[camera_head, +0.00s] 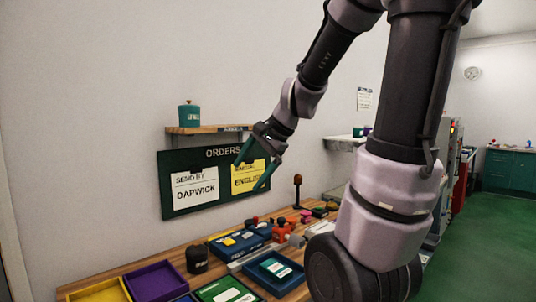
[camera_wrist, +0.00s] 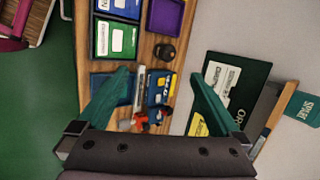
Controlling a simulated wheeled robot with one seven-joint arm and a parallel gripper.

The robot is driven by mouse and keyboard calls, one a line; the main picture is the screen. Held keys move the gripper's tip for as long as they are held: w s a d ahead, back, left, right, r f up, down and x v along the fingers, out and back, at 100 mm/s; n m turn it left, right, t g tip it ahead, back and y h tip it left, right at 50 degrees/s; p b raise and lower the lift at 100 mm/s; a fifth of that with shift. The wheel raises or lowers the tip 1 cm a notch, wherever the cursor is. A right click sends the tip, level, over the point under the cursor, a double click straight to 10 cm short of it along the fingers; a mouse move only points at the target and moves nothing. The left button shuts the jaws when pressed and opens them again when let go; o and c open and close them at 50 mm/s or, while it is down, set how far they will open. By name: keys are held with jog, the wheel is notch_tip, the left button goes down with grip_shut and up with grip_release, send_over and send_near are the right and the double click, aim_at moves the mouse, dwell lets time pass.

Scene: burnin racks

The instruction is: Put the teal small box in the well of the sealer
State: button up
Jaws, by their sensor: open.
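A small teal box with a white label (camera_head: 274,267) lies in a blue tray (camera_head: 262,282) on the wooden bench. The same blue tray shows in part in the wrist view (camera_wrist: 98,80), largely behind one finger, and the box is hidden there. My gripper (camera_head: 249,176) is open and empty, high above the bench in front of the order board. In the wrist view its green fingers (camera_wrist: 160,74) stand wide apart over the bench. Red and grey devices (camera_head: 283,230) stand at the bench's back; I cannot tell which thing is the sealer or see its well.
The order board (camera_head: 217,205) and a shelf (camera_head: 208,129) with a teal canister (camera_head: 188,115) are on the wall.

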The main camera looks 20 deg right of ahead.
jog(key=s+r+n+t+h, duration=0.1)
jog(key=s+r+n+h, duration=0.1)
jog(key=s+r+n, duration=0.4)
jog(key=s+n, duration=0.2)
jog(key=s, duration=0.3)
jog(key=shift+s+t+h, duration=0.2)
jog(key=shift+t+h, duration=0.1)
jog(key=shift+h, duration=0.1)
